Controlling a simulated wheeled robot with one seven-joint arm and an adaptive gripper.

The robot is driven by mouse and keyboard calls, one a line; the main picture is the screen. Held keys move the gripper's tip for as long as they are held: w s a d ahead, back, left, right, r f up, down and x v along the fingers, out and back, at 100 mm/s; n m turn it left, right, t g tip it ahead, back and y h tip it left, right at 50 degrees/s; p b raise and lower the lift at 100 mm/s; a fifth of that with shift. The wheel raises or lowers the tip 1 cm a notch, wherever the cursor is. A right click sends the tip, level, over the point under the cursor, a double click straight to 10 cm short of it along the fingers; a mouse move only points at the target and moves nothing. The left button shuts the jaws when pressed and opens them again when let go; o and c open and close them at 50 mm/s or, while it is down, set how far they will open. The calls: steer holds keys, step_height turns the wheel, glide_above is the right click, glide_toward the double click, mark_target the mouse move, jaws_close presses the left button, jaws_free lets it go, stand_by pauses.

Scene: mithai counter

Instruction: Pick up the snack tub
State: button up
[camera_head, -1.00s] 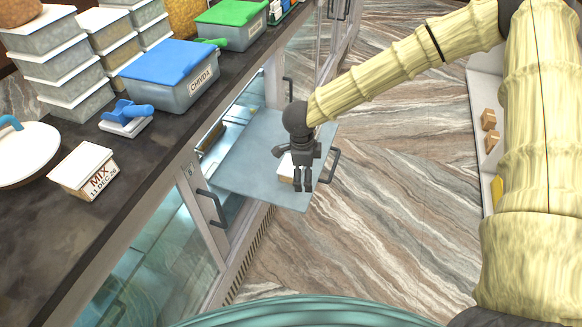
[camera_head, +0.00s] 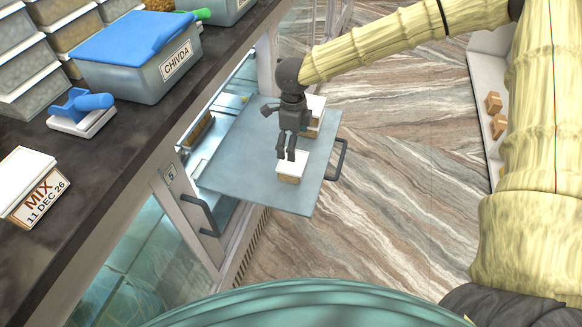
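A small tub (camera_head: 291,168) with a white lid and tan sides stands on a grey-blue panel (camera_head: 235,165) that juts out from the counter front. A second white-lidded tub (camera_head: 317,108) stands behind it, partly hidden by my gripper. A white-lidded tub labelled MIX, 11 DEC 26 (camera_head: 30,190) sits on the counter at left. Which one is the snack tub is not marked. My gripper (camera_head: 286,155) points down at the far edge of the nearer tub's lid. Its fingers are close together with a narrow gap; contact is unclear.
A dark handle (camera_head: 340,160) is on the panel's right edge. Open marble-patterned floor (camera_head: 400,180) lies to the right.

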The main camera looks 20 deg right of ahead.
mark_target(293, 166)
steer(key=shift+s+f, duration=0.1)
steer(key=shift+f, duration=0.25)
step_height(293, 166, down, 4)
steer(key=shift+p, duration=0.65)
steer(key=shift+f+p, duration=0.35)
steer(key=shift+f, duration=0.35)
steer(key=shift+s+f+p, duration=0.15)
steer(key=shift+f+p, duration=0.7)
steer(key=shift+f, duration=1.4)
steer(key=c, duration=0.9)
